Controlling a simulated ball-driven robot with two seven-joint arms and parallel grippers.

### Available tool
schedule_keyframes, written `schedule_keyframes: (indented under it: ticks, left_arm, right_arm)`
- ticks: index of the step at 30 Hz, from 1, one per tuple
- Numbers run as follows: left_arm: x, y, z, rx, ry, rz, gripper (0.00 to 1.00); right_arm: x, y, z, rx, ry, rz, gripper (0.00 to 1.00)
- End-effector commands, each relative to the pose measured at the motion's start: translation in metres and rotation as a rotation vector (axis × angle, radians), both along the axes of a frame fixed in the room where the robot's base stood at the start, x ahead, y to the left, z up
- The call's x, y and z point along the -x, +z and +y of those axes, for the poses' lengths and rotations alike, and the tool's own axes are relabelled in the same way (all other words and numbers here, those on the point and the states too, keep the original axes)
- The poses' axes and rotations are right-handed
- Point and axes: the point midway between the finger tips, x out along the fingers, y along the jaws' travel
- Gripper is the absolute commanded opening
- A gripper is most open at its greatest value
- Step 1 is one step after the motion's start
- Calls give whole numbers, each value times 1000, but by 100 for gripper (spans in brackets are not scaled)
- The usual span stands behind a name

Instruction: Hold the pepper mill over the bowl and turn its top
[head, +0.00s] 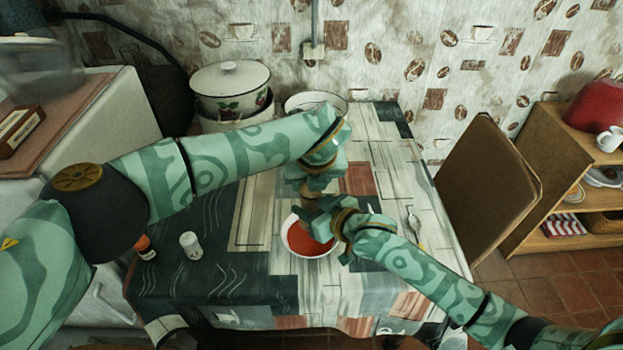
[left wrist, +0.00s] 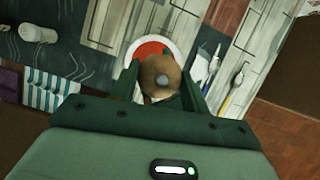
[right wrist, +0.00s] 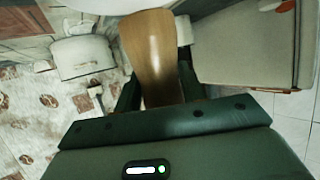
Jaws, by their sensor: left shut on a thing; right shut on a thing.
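The pepper mill is brown wood. In the left wrist view, its round top with a silver knob (left wrist: 161,80) lies between the fingers. In the right wrist view, its smooth wooden body (right wrist: 150,50) runs between the fingers. In the head view the grippers hide most of it. My left gripper (head: 312,187) is shut on the top from above. My right gripper (head: 309,212) is shut on the body from the right, just below the left one. The white bowl (head: 291,249) of red soup stands on the table below; the right gripper covers part of its far rim.
A lidded enamel pot (head: 230,84) and a white basin (head: 300,101) stand at the back of the table. A white shaker (head: 190,244) and an orange-capped jar (head: 144,247) stand at the left. Cutlery (head: 416,228) lies right of the bowl. A chair (head: 487,178) stands at the right.

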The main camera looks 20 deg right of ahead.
Motion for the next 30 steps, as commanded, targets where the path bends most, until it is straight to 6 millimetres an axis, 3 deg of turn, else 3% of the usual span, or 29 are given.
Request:
schedule_keyframes:
  ticks: [15, 30]
  left_arm:
    - [-1, 1, 2, 2, -334, 1, 23]
    - [-1, 1, 2, 3, -401, 1, 23]
  right_arm:
    - [0, 0, 0, -1, 0, 0, 13]
    - [0, 0, 0, 0, 0, 1, 13]
